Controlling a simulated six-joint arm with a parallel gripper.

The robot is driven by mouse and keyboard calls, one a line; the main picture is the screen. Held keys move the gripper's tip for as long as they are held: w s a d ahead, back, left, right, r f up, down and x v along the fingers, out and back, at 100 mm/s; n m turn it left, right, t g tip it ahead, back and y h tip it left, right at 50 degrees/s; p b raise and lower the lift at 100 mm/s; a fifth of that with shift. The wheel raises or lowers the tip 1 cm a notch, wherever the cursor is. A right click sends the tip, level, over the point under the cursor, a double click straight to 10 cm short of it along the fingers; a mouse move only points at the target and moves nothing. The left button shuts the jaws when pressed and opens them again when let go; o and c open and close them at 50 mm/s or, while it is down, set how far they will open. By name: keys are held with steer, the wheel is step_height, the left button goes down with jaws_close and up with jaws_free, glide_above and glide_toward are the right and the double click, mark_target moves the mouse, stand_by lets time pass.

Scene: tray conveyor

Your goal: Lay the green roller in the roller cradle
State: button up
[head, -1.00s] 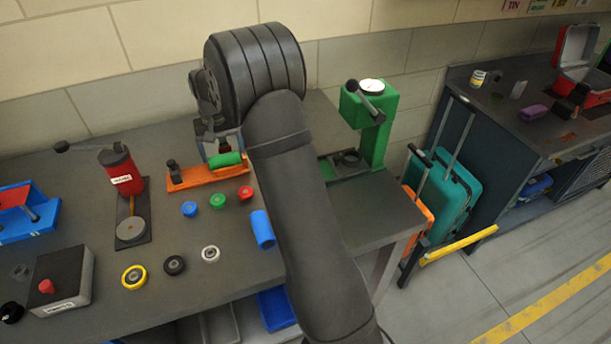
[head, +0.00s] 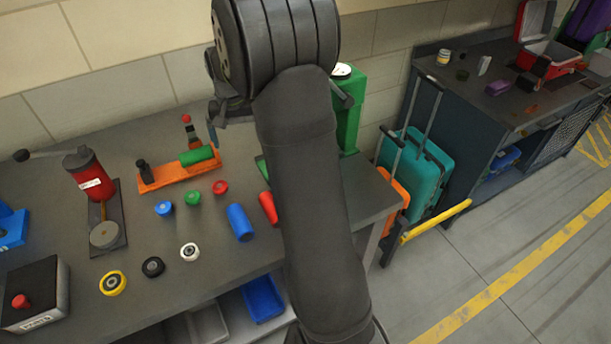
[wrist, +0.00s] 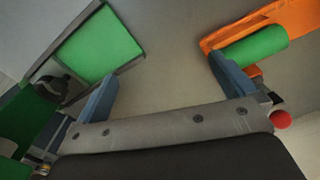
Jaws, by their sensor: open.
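The green roller (head: 197,155) lies on the orange roller cradle (head: 160,179), along its right part, in the head view. In the wrist view the green roller (wrist: 256,48) rests against the orange cradle (wrist: 228,28) at upper right, beyond the right finger. My gripper (head: 213,128) is above and slightly right of the roller, partly hidden by my own arm in the head view. The wrist view shows my gripper (wrist: 160,82) open, its two blue-grey fingers wide apart with nothing between them. The roller is clear of the fingers.
A red-knobbed post (head: 187,119) rises behind the cradle. Small coloured caps, ring wheels, a blue roller (head: 240,222) and a red roller (head: 269,207) lie in front. A green press (head: 349,110) stands right, partly hidden. A red hand press (head: 90,175) stands left.

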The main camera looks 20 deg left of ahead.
steer(key=d+m, duration=0.1)
steer(key=d, duration=0.2)
steer(key=s+d, duration=0.1)
steer(key=d, duration=0.1)
steer(key=d+f+m, duration=0.1)
steer(key=d, duration=0.2)
steer(key=shift+s+d+m, duration=0.2)
steer(key=shift+d+m, duration=0.1)
steer(key=s+d+m, duration=0.1)
steer(key=d, duration=0.3)
steer(key=s+d+f+m, duration=0.1)
steer(key=s+d, duration=0.1)
steer(key=d, duration=0.1)
steer(key=s+d+m, duration=0.1)
steer(key=d, duration=0.3)
steer(key=shift+s+d+f+m, duration=0.3)
steer(key=shift+s+f, duration=0.05)
steer(key=w+a+r+n, duration=0.1)
steer(key=w+a+n, duration=0.2)
steer(key=a, duration=0.7)
steer(key=w+a+r+n, duration=0.1)
steer(key=w+a+n, duration=0.2)
steer(key=a, duration=0.7)
steer(key=shift+a+r, duration=0.25)
steer(key=shift+r, duration=0.15)
